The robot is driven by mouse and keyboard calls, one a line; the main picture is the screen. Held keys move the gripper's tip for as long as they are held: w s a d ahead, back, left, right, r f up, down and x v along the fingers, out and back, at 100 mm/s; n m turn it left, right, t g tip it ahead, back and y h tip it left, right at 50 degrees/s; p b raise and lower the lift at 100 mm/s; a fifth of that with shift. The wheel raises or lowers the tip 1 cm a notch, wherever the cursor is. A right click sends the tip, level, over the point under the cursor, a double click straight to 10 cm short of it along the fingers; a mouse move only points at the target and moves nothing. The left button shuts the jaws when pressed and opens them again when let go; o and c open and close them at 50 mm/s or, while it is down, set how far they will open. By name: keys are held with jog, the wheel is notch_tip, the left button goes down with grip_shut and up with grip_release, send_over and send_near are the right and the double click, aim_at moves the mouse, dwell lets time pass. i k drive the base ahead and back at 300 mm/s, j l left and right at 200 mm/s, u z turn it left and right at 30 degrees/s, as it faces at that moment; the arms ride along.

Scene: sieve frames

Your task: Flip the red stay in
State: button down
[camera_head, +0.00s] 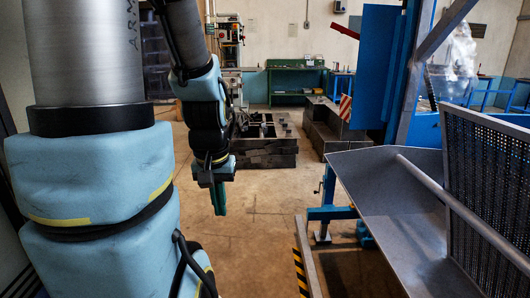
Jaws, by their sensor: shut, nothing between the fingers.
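A red bar (345,31), which looks like the red stay, juts out leftward from the left side of a tall blue upright panel (375,70), tilted with its free left end higher. A dark perforated sieve frame (488,190) stands tilted at the right edge. My gripper (219,207) points down over the open floor at left of centre, its greenish fingers together and empty. It is well apart from the red bar, lower and to its left in the picture. Where the bar joins the panel is hard to make out.
A grey metal chute (385,180) with a grey rail (455,205) across it fills the lower right. A yellow-black striped edge (300,270) lies at its left. Dark metal blocks (268,150) and a green bench (298,72) stand behind. Floor (265,215) around my gripper is clear.

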aim_at(343, 30)
jog(key=i+l, duration=0.15)
jog(key=i, duration=2.8)
jog(key=j+u, duration=0.05)
jog(key=j, duration=0.1)
